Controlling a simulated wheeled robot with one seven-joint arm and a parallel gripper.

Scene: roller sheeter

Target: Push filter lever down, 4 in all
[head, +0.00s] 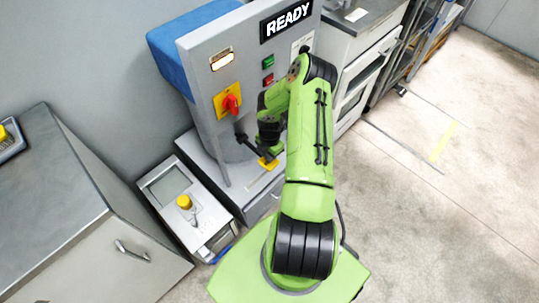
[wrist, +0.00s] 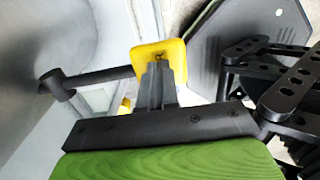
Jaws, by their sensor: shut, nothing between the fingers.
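The lever is a dark rod (wrist: 105,75) with a yellow handle (wrist: 172,50) at its end and a dark round pivot (wrist: 58,86) at the other. In the head view the yellow handle (head: 268,164) sits low in front of the grey machine, with the rod sloping down to it. My gripper (wrist: 157,70) is shut and empty. Its fingertips overlap the handle in the wrist view; I cannot tell whether they touch it. In the head view my gripper (head: 266,150) is partly hidden by my arm, just above the handle.
The grey machine panel (head: 210,125) carries a READY display (head: 287,19), a red switch (head: 231,104) and green and red buttons. A small unit with a yellow knob (head: 184,201) stands lower left, beside a grey cabinet (head: 60,200). Open floor (head: 430,220) lies right.

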